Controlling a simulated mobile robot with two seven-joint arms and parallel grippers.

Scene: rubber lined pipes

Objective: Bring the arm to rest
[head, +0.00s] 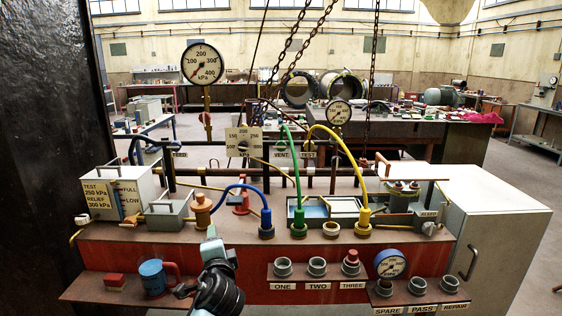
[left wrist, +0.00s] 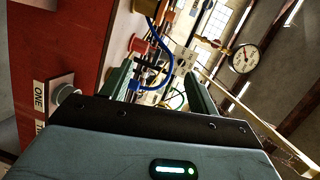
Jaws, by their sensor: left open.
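My left arm (head: 216,290) comes up from the bottom edge of the head view, in front of the red bench front. My left gripper (head: 211,236) points up near the bench's front edge, below the orange fitting (head: 202,212). In the left wrist view the two fingers (left wrist: 160,78) stand apart with nothing visible held between them; the blue hose (left wrist: 160,62) shows beyond them. My right arm and gripper are not in view.
The test bench (head: 330,258) carries blue, green and yellow hoses, gauges and a tray (head: 345,224). A lower shelf has the ONE, TWO and THREE sockets (head: 317,266). A blue mug-like part (head: 152,275) sits left of my arm. A dark pillar (head: 45,150) stands at left.

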